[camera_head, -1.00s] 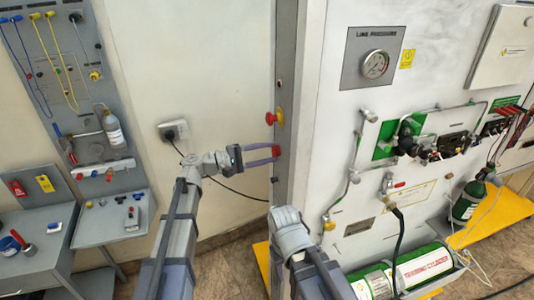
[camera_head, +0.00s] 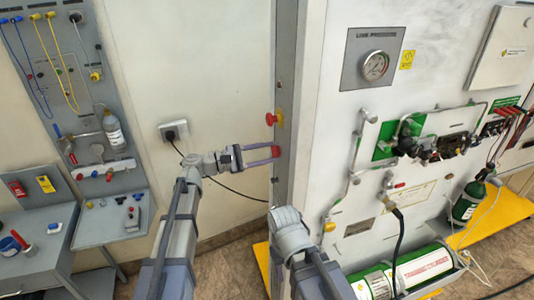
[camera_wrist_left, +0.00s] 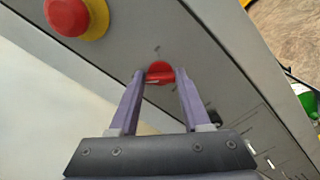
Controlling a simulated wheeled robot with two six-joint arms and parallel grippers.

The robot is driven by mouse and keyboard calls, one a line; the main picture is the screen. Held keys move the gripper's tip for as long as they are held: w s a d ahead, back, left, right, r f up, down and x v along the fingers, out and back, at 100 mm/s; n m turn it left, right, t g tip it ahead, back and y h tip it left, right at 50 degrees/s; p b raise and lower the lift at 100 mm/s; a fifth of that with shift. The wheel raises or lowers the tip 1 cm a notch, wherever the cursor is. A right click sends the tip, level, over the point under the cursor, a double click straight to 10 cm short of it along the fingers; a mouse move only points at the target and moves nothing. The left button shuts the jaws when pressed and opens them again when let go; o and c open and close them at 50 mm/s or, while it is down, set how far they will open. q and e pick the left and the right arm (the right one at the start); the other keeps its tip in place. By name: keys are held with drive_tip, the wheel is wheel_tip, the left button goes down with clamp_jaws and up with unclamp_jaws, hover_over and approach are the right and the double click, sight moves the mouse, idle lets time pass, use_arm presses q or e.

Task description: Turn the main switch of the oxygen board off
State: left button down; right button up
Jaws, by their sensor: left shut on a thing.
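The main switch (camera_head: 276,150) is a small red rotary knob on the narrow grey edge of the oxygen board (camera_head: 340,130). It also shows in the left wrist view (camera_wrist_left: 160,70), between the fingertips. My left gripper (camera_head: 274,152) reaches in from the left, with its two purple fingers on either side of the knob. In the left wrist view the left gripper (camera_wrist_left: 161,78) is shut on the knob; the fingers partly hide its sides. My right arm shows at the bottom middle, but its gripper is not visible.
A red emergency button (camera_head: 277,117) on a yellow base sits just above the switch; it also shows in the left wrist view (camera_wrist_left: 68,16). A wall socket (camera_head: 173,131) with a black cable is to the left. A green cylinder (camera_head: 420,267) lies at the lower right.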

use_arm(q)
drive_tip(key=shift+c, duration=1.8)
unclamp_jaws()
drive_tip(key=shift+a, duration=0.1)
drive_tip(key=v, duration=0.7)
drive_tip(key=shift+s+a, duration=0.15)
drive_tip(key=shift+a, duration=0.15)
